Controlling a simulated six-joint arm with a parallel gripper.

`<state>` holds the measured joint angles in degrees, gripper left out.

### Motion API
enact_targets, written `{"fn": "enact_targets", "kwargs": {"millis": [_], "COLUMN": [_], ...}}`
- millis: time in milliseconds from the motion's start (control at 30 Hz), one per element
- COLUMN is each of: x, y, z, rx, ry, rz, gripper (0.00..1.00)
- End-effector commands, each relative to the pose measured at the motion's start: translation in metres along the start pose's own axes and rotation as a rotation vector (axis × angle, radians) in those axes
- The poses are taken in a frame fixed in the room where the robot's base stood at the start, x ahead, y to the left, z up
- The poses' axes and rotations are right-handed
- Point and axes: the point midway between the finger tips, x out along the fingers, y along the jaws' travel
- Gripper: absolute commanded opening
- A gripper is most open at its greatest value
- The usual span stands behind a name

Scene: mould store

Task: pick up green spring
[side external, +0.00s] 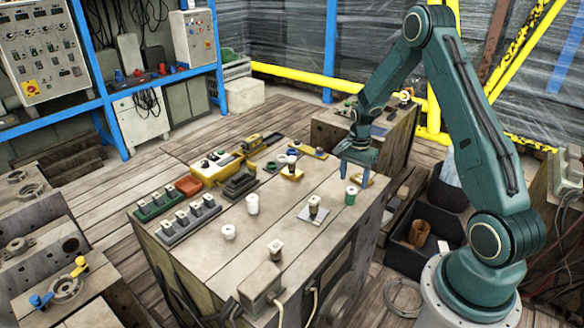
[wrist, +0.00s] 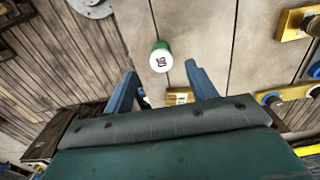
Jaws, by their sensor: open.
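The green spring (side external: 350,197), a small upright green cylinder with a pale cap, stands near the right edge of the wooden worktop (side external: 290,215). In the wrist view the green spring (wrist: 161,58) shows from above, its white cap bearing a dark mark. My gripper (side external: 355,178) is above the green spring, its blue fingers pointing down and apart. In the wrist view my gripper (wrist: 160,70) is open and empty, and the spring lies around the gap between the fingertips. I cannot tell the exact height between them.
White cylinders (side external: 252,204) stand farther left. Yellow-based pieces (side external: 291,173) and a dark-and-green row of blocks (side external: 188,219) sit toward the back and left. A dark bin (side external: 425,235) is beyond the right edge.

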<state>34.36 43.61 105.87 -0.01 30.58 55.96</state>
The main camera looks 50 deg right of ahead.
Motion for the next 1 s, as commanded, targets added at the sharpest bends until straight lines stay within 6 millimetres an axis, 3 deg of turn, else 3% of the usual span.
{"fn": "enact_targets", "kwargs": {"millis": [433,800,1000], "x": [0.011,0.048,0.058], "y": [0.0,-0.002,-0.002], "z": [0.0,-0.002,-0.002], "rx": [0.0,0.0,0.0], "ry": [-0.001,-0.001,0.001], "rz": [0.001,0.001,-0.001], "gripper": [0.57,0.57,0.57]}}
